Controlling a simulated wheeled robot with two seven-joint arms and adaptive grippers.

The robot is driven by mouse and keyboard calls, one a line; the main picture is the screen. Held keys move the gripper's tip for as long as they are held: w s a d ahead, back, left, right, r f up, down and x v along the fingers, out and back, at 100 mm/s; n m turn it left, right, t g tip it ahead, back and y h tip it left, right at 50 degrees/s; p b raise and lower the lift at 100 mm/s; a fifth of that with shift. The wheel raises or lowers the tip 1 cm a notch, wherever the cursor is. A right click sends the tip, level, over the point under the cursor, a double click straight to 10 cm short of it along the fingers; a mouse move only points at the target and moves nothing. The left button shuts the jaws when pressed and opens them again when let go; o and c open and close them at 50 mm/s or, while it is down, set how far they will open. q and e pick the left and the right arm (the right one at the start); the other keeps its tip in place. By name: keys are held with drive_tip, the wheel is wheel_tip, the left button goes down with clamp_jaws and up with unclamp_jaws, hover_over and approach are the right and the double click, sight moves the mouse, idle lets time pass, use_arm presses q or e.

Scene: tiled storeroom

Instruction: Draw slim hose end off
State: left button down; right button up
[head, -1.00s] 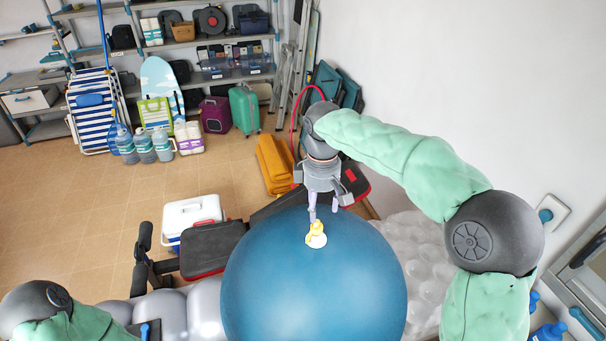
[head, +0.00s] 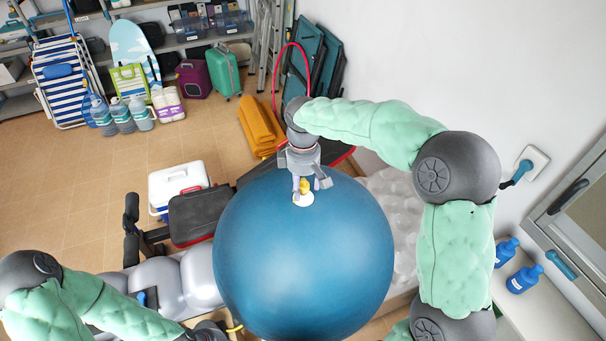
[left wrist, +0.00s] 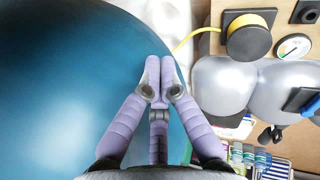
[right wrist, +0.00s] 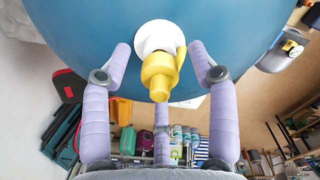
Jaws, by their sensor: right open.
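A big blue ball (head: 300,260) has a round white valve (right wrist: 152,36) on its upper surface. A yellow fitting (right wrist: 162,76) sits in the valve; it also shows in the head view (head: 304,187). My right gripper (right wrist: 158,55) is open, with one finger on each side of the fitting and visible gaps. My left gripper (left wrist: 163,75) is low beside the ball, its fingers together and nothing visible between them. A thin yellow hose (left wrist: 190,37) passes just behind its fingertips; its far end is hidden.
A pump unit with a yellow-wrapped round part (left wrist: 250,36) and a dial gauge (left wrist: 292,46) stands beside the ball. Grey rounded cushions (head: 160,285) lie left of the ball. A black bench (head: 205,215) and white cooler (head: 178,187) stand behind.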

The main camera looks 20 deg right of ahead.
sight(303, 179)
drive_tip(key=shift+f, duration=0.4)
clamp_jaws()
drive_tip(key=shift+r, duration=0.1)
drive_tip(key=shift+r+p, duration=1.85)
drive_tip(key=shift+r, duration=0.45)
